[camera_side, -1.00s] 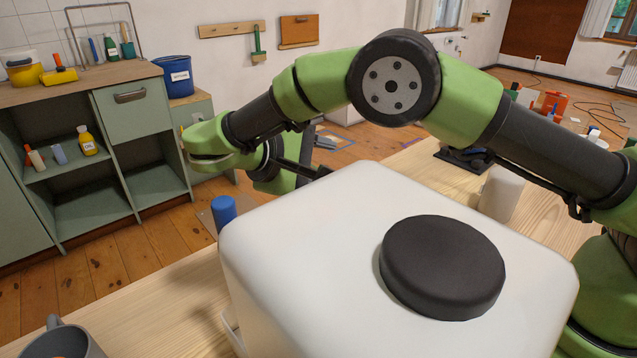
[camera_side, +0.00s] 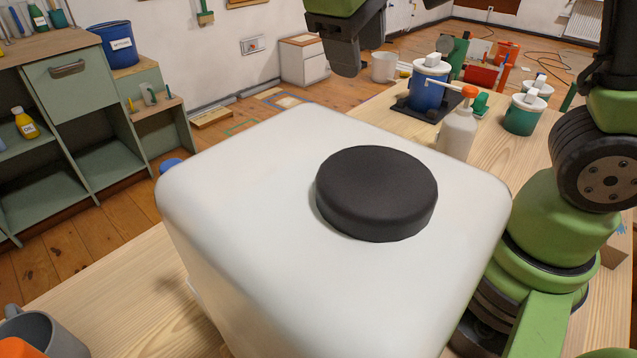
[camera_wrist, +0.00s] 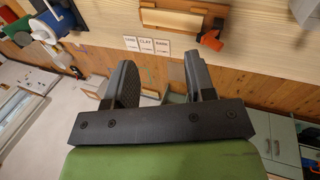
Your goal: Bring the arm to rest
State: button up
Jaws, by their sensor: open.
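My gripper (camera_wrist: 159,62) is open in the wrist view. Its two dark fingers stand apart, with nothing between them. In the camera_side view only a dark lower part of the gripper (camera_side: 346,55) shows at the top edge, raised above the workbench; the rest is cut off. It is apart from everything on the bench. My green arm stands at the right of that view, its upper part out of frame.
A large white container (camera_side: 260,200) with a black lid (camera_side: 377,190) hides much of the workbench (camera_side: 110,285). Behind it stand a white orange-topped bottle (camera_side: 458,135), a blue pot (camera_side: 428,88) and a green pot (camera_side: 523,115). A grey mug (camera_side: 40,335) is at front left.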

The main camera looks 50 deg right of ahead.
jog(key=s+a+r+m+t+y, duration=0.1)
jog(key=s+m+t+y, duration=0.4)
jog(key=s, duration=0.6)
jog(key=shift+s+a+r+t+y, duration=0.15)
jog(key=shift+s+r+t+y, duration=0.3)
jog(key=shift+t, duration=0.45)
